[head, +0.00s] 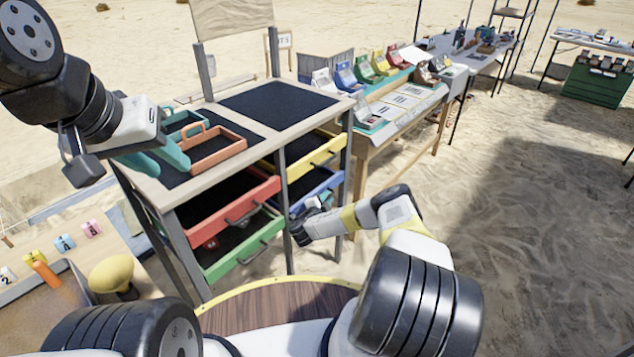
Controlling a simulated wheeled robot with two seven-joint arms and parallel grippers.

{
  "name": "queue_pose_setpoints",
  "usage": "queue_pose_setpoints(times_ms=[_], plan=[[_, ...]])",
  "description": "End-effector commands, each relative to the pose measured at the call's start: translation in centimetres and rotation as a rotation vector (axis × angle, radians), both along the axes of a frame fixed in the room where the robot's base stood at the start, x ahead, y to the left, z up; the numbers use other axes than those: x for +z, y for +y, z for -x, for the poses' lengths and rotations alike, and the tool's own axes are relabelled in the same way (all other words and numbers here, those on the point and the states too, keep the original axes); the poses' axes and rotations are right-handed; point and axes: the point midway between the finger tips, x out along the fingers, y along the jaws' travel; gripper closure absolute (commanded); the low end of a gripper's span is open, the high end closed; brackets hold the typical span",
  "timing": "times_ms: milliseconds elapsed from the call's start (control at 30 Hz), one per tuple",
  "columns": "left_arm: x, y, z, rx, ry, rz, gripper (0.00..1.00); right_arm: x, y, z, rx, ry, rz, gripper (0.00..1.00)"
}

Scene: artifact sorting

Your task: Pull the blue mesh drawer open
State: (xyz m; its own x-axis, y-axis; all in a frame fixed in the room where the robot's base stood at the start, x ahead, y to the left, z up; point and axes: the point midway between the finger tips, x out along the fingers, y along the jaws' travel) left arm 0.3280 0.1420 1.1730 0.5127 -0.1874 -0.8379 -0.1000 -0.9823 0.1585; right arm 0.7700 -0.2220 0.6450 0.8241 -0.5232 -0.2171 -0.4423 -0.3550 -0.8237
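The blue mesh drawer (322,186) is in the right column of the wooden cabinet, below the yellow drawer. Its blue front is visible, with a dark mesh bottom behind it; it looks at least partly out. My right gripper (317,203) is at the drawer's front, close to its handle. The handle is mostly hidden by the gripper, and I cannot tell whether the fingers are closed on it. My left gripper (156,161) is above the left part of the cabinet top, its two teal fingers apart, with nothing seen between them.
The yellow drawer (318,153), red drawer (233,207) and green drawer (243,246) also stand out from the cabinet. An orange tray (218,149) and a teal tray (187,123) are on its top. A long display table (405,103) stands behind. Sand at the right is open.

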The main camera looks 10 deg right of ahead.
Motion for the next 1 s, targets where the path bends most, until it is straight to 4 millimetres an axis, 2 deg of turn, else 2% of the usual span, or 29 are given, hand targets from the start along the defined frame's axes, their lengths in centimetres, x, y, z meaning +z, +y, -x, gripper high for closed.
queue_pose_setpoints(times_ms=[100,200,1000], plan=[[0.0,0.0,0.0,0.0,0.0,0.0,0.64,0.0,0.02,0.01,0.0,0.0,0.0,0.82],[0.0,0.0,0.0,0.0,0.0,0.0,0.64,0.0,0.02,0.02,0.0,0.0,0.0,1.0],[0.0,0.0,0.0,0.0,0.0,0.0,0.64,0.0,0.03,0.04,0.0,0.0,0.0,1.0]])
